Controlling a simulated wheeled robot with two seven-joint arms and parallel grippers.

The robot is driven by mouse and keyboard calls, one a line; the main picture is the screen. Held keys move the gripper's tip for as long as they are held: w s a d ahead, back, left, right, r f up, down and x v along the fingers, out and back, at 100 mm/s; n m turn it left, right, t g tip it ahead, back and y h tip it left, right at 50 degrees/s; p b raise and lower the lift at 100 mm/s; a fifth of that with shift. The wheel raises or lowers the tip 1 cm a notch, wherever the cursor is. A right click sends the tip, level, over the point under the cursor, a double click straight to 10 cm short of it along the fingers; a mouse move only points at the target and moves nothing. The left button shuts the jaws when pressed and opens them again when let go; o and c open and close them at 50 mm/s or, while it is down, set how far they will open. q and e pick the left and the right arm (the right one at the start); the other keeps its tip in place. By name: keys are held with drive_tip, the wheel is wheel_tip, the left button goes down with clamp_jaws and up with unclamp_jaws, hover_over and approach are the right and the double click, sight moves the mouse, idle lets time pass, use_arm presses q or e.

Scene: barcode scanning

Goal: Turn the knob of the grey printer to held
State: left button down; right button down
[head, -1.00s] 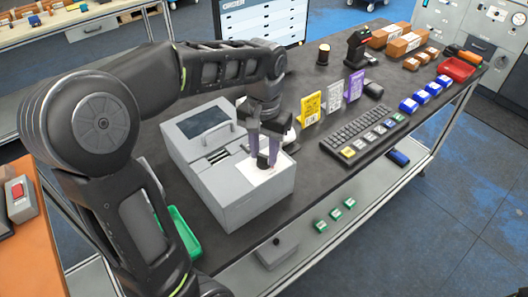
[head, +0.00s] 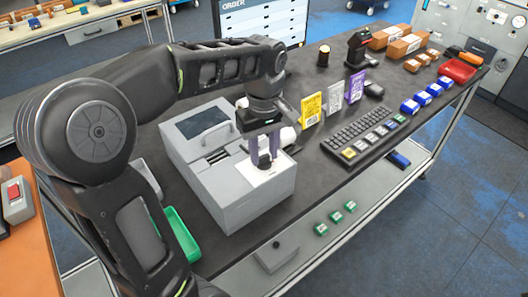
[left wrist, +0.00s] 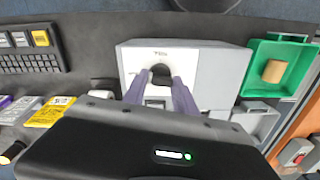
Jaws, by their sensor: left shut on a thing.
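The grey printer (head: 232,180) stands on the dark bench, with a white plate on its near right top. Its black knob (head: 264,160) sits on that plate; it also shows in the left wrist view (left wrist: 161,70). My left gripper (head: 265,156) comes down over the knob from above, its two purple fingers on either side of it. In the left wrist view the fingers (left wrist: 160,84) close around the knob. The knob's markings are too small to read. My right gripper is not in view.
A green tray (left wrist: 262,88) holding a tan block lies beside the printer. Yellow (head: 311,109), white and purple cards stand to its right, near a keyboard (head: 362,133). Blue boxes (head: 409,106) and a red tray (head: 458,70) are farther right.

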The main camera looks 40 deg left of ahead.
sight(264, 155)
use_arm(q)
drive_tip(key=shift+n, duration=1.2)
drive_tip(key=c, duration=1)
unclamp_jaws()
drive_tip(key=shift+w+r, duration=0.1)
drive_tip(key=shift+r, duration=0.4)
wheel_tip(264, 155, up, 6)
drive_tip(key=shift+f+p, duration=0.1)
drive_tip(key=shift+p, duration=0.6)
drive_tip(key=shift+r+p, duration=0.55)
drive_tip(key=shift+r, duration=0.05)
